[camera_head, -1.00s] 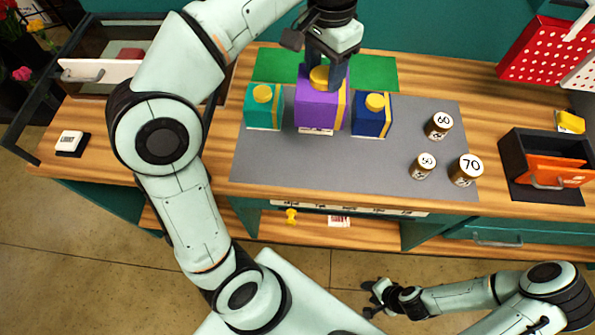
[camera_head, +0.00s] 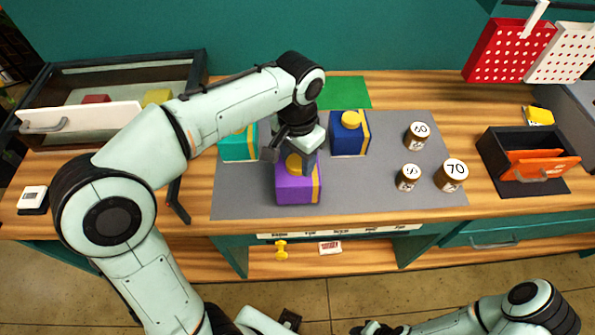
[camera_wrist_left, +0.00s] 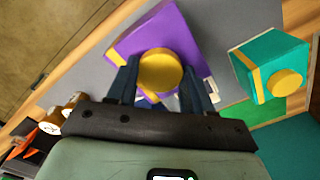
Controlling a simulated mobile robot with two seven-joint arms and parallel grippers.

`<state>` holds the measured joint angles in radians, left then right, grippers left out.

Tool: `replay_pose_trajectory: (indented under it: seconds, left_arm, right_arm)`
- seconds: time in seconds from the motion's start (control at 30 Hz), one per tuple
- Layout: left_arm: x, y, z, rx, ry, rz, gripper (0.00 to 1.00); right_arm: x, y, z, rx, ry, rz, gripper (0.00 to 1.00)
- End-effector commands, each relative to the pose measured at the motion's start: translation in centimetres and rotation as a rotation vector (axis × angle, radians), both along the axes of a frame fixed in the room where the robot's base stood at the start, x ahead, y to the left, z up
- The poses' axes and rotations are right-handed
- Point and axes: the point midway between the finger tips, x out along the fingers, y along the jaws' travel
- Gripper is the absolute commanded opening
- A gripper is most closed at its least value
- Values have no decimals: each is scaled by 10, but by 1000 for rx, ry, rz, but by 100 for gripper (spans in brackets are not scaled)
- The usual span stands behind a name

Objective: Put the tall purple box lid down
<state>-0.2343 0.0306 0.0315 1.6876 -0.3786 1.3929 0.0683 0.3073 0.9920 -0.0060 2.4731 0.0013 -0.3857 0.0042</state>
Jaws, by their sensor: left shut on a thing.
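The tall purple box lid (camera_head: 297,190) has a yellow knob (camera_head: 294,163) on top and a yellow stripe on its right side. It is upright over the front part of the grey mat (camera_head: 400,195); I cannot tell whether its bottom touches the mat. My left gripper (camera_head: 292,160) is above it, shut on the knob. In the left wrist view the purple lid (camera_wrist_left: 185,38) shows beyond the fingers, with its knob (camera_wrist_left: 160,71) between them. My right gripper (camera_head: 372,328) is at the bottom edge, partly cut off, far from the lid.
A teal box (camera_head: 238,148) stands behind left of the lid, partly covered by my arm. A blue box (camera_head: 347,138) stands behind right. Numbered jars (camera_head: 450,176) stand on the mat's right. A green mat (camera_head: 345,92) lies behind. The mat's front middle right is clear.

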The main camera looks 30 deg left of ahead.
Motion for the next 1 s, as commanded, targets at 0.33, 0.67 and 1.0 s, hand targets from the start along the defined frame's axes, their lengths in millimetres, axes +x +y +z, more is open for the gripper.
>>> replay_pose_trajectory:
  seconds: [0.33, 0.67, 1.0]
  left_arm:
    - [0, 0, -42, 0, 1, 1, 6]
    - [0, 0, -47, 0, -2, 1, 6]
    - [0, 0, -50, 0, -1, 0, 76]
  right_arm:
    - [-6, 0, -9, 0, 7, 0, 43]
    - [-6, 0, -9, 0, 7, 0, 43]
    - [-7, 0, -11, 0, 8, 0, 43]
